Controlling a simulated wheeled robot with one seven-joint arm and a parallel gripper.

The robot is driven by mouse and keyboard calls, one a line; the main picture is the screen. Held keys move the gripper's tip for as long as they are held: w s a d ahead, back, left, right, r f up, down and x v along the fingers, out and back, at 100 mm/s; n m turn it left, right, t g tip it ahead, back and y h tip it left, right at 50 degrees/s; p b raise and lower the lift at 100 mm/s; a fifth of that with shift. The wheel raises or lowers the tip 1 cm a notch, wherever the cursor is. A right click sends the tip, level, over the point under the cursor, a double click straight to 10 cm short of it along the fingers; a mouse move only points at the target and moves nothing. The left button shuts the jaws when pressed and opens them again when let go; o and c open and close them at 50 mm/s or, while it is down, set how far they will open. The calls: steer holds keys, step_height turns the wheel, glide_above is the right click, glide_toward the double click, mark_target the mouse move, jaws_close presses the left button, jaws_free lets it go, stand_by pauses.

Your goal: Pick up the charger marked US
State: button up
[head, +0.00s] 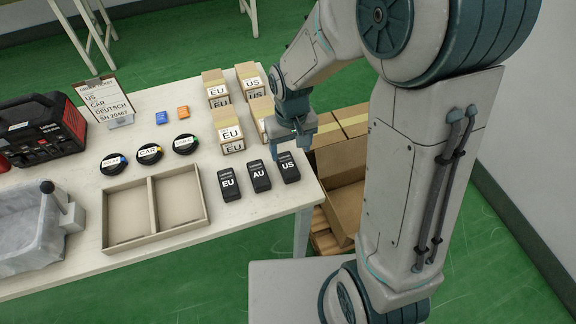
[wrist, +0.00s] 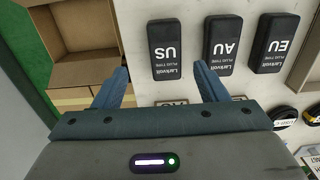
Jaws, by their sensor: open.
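The charger marked US (head: 288,167) is a black block with white lettering, lying at the right end of a row of chargers on the white table. In the wrist view the US charger (wrist: 168,50) lies ahead of my gripper, beyond the fingertips. My gripper (head: 291,146) is over the table just behind the US charger in the head view. In the wrist view my gripper (wrist: 160,78) has its two blue fingers spread, with nothing between them. The AU charger (head: 259,176) and EU charger (head: 228,185) lie to its left.
A two-compartment tray (head: 158,233) stands left of the chargers. Small cardboard boxes marked EU (head: 229,138) and US (head: 250,78) stand behind them. Cable coils (head: 150,154), a card (head: 106,101) and a red-black device (head: 40,128) are further left. Open cartons (head: 343,200) stand off the table's right edge.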

mark_target(288, 164)
steer(key=shift+a+f, duration=0.2)
steer(key=shift+f, duration=1.55)
steer(key=shift+a+f, duration=0.2)
steer(key=shift+f, duration=1.5)
steer(key=c, duration=1.2)
